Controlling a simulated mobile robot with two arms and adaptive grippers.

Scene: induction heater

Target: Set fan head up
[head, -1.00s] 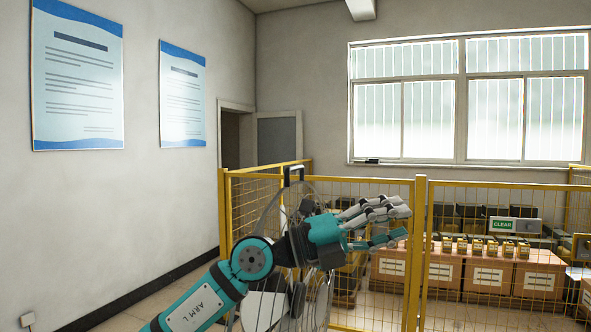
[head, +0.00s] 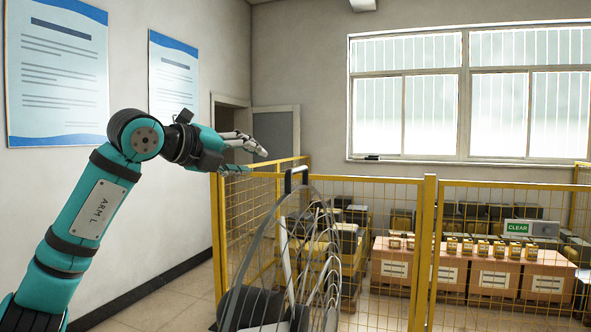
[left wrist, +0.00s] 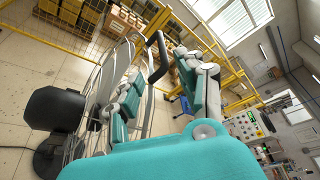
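The fan stands low in the middle of the head view, its round wire grille (head: 334,262) seen at a slant. A dark handle (head: 296,172) rises at its top, and its dark motor housing (head: 252,308) shows at lower left. My left gripper (head: 256,158) is open and empty, above and left of the handle in the picture. In the left wrist view the handle (left wrist: 157,50) appears between the spread fingers (left wrist: 165,80), with the grille and dark motor housing (left wrist: 55,108) to the left. Contact with the handle is not visible. My right gripper is out of view.
A yellow mesh fence (head: 429,250) stands behind the fan. Beyond it are cardboard boxes (head: 492,277) and a green CLEAR sign (head: 518,228). A control panel (left wrist: 245,127) shows at right in the left wrist view. The wall with posters (head: 57,75) is at left.

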